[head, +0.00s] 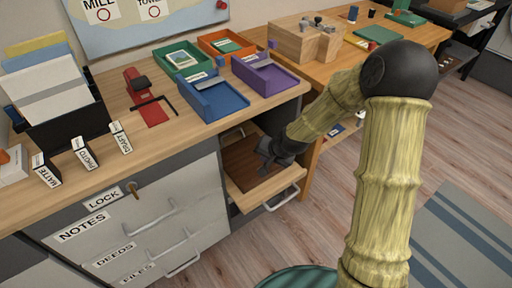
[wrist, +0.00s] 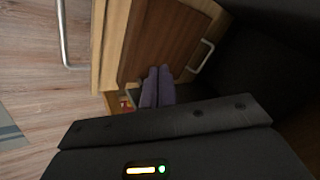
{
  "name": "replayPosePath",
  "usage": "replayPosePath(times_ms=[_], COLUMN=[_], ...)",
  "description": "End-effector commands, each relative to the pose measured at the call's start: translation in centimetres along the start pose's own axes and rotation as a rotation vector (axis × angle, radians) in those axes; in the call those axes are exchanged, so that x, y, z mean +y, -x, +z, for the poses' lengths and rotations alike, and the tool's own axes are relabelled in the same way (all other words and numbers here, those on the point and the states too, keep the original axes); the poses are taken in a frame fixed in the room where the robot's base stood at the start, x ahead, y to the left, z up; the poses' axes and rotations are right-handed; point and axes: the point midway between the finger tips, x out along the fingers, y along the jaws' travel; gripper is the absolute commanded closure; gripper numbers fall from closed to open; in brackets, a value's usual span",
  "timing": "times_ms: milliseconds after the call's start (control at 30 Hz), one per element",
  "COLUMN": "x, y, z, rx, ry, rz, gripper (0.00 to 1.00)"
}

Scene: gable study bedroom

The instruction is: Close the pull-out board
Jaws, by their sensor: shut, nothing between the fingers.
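The pull-out board (head: 240,160) sticks out from under the desk top, to the right of the grey drawers. It has a brown surface, a light wood edge and a metal bar handle (head: 283,199) on its front. In the wrist view the brown surface (wrist: 150,35) fills the upper middle, with its light edge to the left and a smaller metal handle (wrist: 201,56) to the right. My gripper (head: 266,150) is over the brown surface, behind the front edge. Its fingers (wrist: 157,85) are together and empty. I cannot tell whether they touch the board.
Grey drawers (head: 150,230) with labels and handles stand left of the board. The desk top holds a blue tray (head: 212,100), a purple tray (head: 265,76) and a black file holder (head: 70,125). Wood floor (head: 310,215) is clear in front; a striped rug (head: 465,240) lies right.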

Motion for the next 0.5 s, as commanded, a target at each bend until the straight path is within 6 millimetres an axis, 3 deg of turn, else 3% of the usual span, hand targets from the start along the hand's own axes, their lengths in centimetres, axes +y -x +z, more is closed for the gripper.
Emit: replayPosePath(times_ms=[200, 500], x=[4.5, 10.2], y=[7.7, 17.5], z=[2.4, 7.3], rx=[-0.047, -0.134], ry=[0.203, 0.346], rz=[0.175, 0.332], gripper=[1.0, 1.0])
